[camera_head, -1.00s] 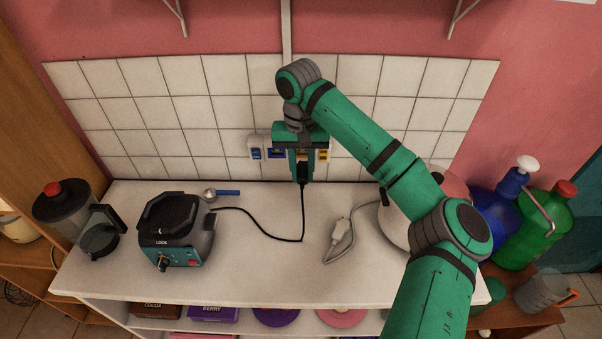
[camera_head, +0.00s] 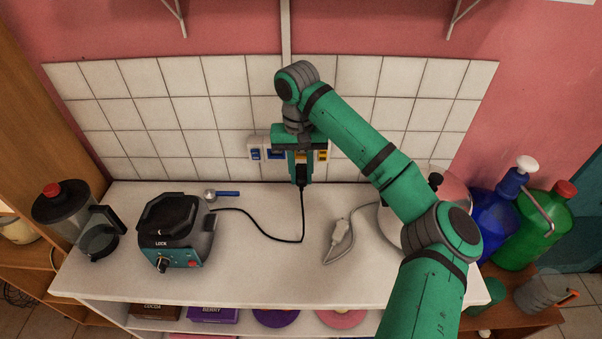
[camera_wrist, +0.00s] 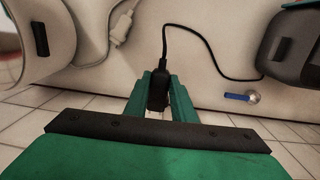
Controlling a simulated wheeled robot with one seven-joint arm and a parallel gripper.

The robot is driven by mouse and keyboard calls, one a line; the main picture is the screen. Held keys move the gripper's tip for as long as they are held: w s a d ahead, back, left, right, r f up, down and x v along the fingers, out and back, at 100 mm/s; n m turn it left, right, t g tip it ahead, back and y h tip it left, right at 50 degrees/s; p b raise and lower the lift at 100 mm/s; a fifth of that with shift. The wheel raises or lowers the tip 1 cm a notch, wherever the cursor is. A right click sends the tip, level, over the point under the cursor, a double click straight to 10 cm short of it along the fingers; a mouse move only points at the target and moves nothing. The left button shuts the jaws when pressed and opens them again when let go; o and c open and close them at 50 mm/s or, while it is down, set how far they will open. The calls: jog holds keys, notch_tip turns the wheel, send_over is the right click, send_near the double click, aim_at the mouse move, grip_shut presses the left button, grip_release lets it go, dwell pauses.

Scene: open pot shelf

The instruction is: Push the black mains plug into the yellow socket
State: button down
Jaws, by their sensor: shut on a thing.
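My gripper (camera_head: 300,176) is shut on the black mains plug (camera_head: 301,171) and holds it in front of the sockets on the tiled wall. In the wrist view the plug (camera_wrist: 157,98) sits between the two green fingers (camera_wrist: 160,112), with its cord leading away over the worktop. A blue socket (camera_head: 255,154) is at the left end of the strip, and another is partly covered by my gripper. I cannot tell whether the plug's pins touch any socket.
The black cord (camera_head: 262,232) runs to the blender base (camera_head: 175,232) on the white worktop (camera_head: 270,265). A white plug with a grey cord (camera_head: 341,231) lies to the right, near a white kettle (camera_head: 391,222) partly behind my arm. A blue-handled scoop (camera_head: 225,193) lies by the wall.

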aim_at(302, 165)
jog(key=shift+w, duration=0.2)
jog(key=shift+w, duration=1.15)
jog(key=shift+w+a, duration=0.1)
jog(key=shift+w, duration=0.25)
jog(key=shift+w, duration=0.4)
jog(key=shift+w, duration=0.95)
dwell(1.0)
jog(key=c, duration=1.4)
grip_release()
jog(key=shift+o, duration=0.6)
jog(key=o, duration=0.5)
